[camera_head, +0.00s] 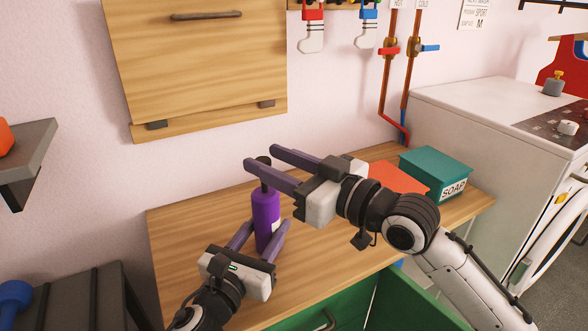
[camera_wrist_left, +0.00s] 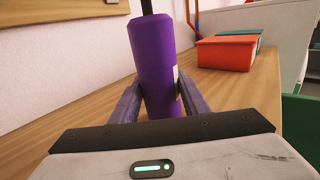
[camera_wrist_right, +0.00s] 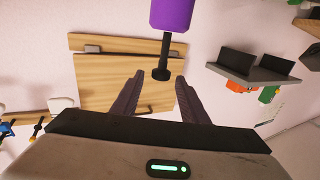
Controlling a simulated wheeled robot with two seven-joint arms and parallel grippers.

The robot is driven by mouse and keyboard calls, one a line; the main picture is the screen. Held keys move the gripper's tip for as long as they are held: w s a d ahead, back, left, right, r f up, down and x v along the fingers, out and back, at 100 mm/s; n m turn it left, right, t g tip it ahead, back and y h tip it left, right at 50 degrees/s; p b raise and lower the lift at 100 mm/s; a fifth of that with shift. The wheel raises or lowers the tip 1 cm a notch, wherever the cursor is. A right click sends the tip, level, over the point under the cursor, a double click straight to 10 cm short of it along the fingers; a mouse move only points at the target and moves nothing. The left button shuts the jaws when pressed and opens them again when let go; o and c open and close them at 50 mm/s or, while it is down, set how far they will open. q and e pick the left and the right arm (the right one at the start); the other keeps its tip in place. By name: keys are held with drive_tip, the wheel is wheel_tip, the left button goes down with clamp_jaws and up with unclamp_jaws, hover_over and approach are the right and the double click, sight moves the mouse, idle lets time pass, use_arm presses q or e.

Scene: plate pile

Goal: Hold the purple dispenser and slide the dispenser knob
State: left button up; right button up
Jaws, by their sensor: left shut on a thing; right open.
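The purple dispenser (camera_head: 266,208) stands upright above or on the wooden counter, and it also shows in the left wrist view (camera_wrist_left: 156,62). My left gripper (camera_head: 262,236) is shut on its lower body, one finger on each side. The black dispenser knob (camera_wrist_right: 161,72) sits on a thin stem at the top. My right gripper (camera_head: 262,158) is open at knob height. In the right wrist view the knob lies between and just beyond the fingertips (camera_wrist_right: 157,78), apart from both. In the head view a right finger partly hides the stem.
The wooden counter (camera_head: 190,225) is clear on the left. An orange-red box (camera_head: 400,178) and a teal soap box (camera_head: 436,168) stand at the right, behind my right arm. A white washing machine (camera_head: 470,110) is farther right. A wooden wall cabinet (camera_head: 195,70) hangs behind.

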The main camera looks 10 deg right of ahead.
drive_tip(key=v, duration=0.6)
drive_tip(key=shift+r, duration=0.1)
use_arm(q)
drive_tip(key=o, duration=1.4)
drive_tip(key=shift+s, duration=0.1)
